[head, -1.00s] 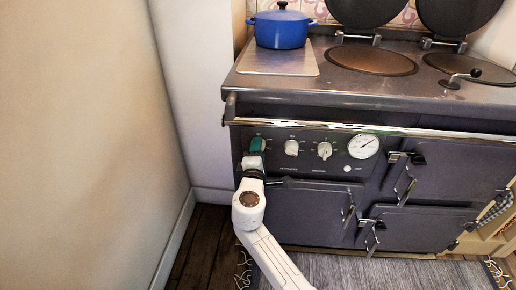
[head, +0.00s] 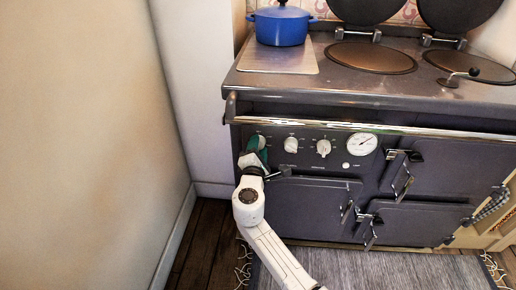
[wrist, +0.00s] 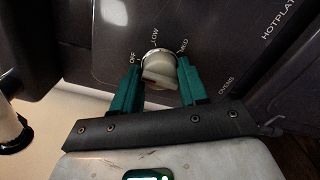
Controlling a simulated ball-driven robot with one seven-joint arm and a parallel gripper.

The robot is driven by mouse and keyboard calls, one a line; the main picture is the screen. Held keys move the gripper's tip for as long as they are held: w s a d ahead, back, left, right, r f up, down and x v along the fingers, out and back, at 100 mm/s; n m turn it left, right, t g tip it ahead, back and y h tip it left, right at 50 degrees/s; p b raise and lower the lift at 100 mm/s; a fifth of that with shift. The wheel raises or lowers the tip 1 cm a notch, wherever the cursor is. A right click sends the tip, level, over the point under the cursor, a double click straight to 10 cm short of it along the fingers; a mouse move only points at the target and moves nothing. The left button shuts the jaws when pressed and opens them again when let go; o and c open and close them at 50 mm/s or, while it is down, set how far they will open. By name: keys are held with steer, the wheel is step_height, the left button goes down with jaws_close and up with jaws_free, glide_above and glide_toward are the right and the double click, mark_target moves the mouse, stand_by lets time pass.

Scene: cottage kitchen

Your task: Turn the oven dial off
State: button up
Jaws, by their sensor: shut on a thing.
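The oven dial (wrist: 158,62) is a pale round knob on the dark stove front. In the wrist view the words OFF, LOW and MED curve around its far side, with OFF at the left. My gripper (wrist: 158,80) has its two green fingers on either side of the knob and is shut on it. Which mark the dial points to, I cannot tell. In the head view my gripper (head: 253,150) is at the leftmost knob of the control panel and hides most of it.
Two more white knobs (head: 291,145) and a round gauge (head: 362,144) are to the right on the panel. A chrome rail (head: 350,126) runs above it. Oven doors (head: 310,209) are below. A blue pot (head: 281,26) stands on the stove top. A wall (head: 75,130) is close on the left.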

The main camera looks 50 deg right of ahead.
steer(key=o, duration=1)
steer(key=shift+o, duration=0.2)
steer(key=p+v, duration=0.1)
steer(key=v, duration=0.9)
steer(key=shift+s+a, duration=0.25)
steer(key=shift+a, duration=0.1)
